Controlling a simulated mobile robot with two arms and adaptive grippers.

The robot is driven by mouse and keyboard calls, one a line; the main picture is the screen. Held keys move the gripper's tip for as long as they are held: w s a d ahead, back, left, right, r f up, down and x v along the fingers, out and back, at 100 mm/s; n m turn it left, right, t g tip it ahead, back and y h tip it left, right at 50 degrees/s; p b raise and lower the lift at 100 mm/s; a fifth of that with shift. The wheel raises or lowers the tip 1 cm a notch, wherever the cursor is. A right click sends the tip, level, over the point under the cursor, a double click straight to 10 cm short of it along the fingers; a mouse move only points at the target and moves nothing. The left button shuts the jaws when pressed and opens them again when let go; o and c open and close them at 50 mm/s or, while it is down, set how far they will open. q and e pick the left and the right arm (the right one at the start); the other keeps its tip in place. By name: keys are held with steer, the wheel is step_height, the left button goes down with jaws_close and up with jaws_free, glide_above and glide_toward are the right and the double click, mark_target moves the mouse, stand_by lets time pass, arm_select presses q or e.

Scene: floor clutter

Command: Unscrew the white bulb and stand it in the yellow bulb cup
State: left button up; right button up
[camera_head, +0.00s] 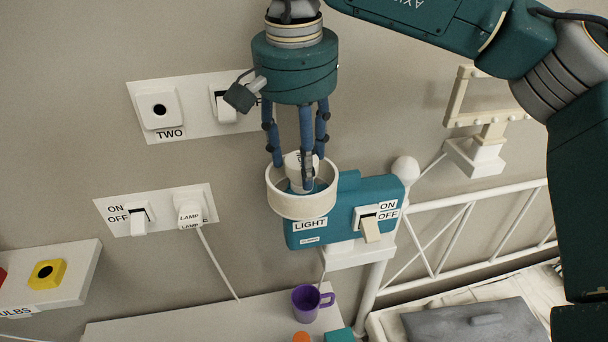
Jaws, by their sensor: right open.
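My right gripper (303,172) comes down from the top with its blue fingers pointing down into a white ring-shaped shade (300,206). The shade stands at the top of the teal lamp box marked LIGHT (320,235). A white bulb (293,168) shows inside the ring, between and partly behind the fingers. The gripper is open around it; I cannot tell whether a finger touches it. The yellow bulb cup (59,271) sits on a white shelf (80,268) at the far left, with a dark round opening on top. My left gripper is not in view.
The lamp box has an ON/OFF rocker switch (371,231). A plug marked LAMP (189,211) sits in the wall, its cord hanging down. A purple mug (305,303) stands on the white surface below (200,322). A white bed rail (470,200) is at the right.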

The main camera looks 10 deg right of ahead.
steer(key=c, duration=0.4)
steer(key=shift+n+p, duration=0.45)
steer(key=shift+n, duration=0.25)
steer(key=n+p, duration=0.1)
steer(key=n, duration=0.1)
steer(key=shift+n, duration=0.4)
steer(key=shift+d+n+y, duration=0.1)
steer(key=shift+n+y, duration=0.2)
steer(key=shift+n, duration=0.5)
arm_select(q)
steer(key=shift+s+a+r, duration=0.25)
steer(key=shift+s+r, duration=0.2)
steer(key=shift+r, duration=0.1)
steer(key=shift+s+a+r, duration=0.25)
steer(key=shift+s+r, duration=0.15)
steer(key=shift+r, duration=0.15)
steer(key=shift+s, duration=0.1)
